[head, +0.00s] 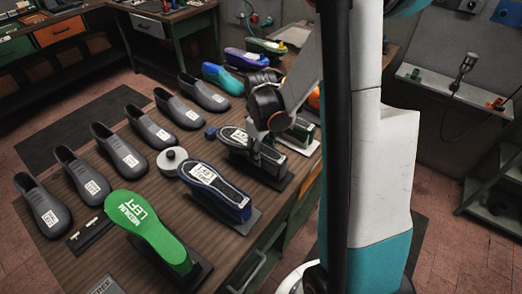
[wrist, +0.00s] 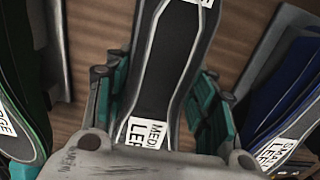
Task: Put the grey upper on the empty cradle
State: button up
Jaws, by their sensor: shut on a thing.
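In the wrist view the upper (wrist: 165,72) runs lengthwise between my fingers, with a white label reading MEDIUM LEFT near the palm. My gripper (wrist: 158,108) is shut on it, a teal finger on each side. In the head view my gripper (head: 266,150) covers the near end of the upper and part of the cradle.
A blue upper (head: 213,187) stands on a cradle to the left, and a bright green one (head: 145,228) further front. Several grey shoe forms (head: 125,150) line the bench's left side. A round metal weight (head: 174,160) sits between. A green piece (head: 304,132) is just behind my gripper.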

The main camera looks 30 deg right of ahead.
jog(key=o, duration=1.3)
jog(key=shift+c, duration=0.2)
notch_tip(320, 180, up, 12)
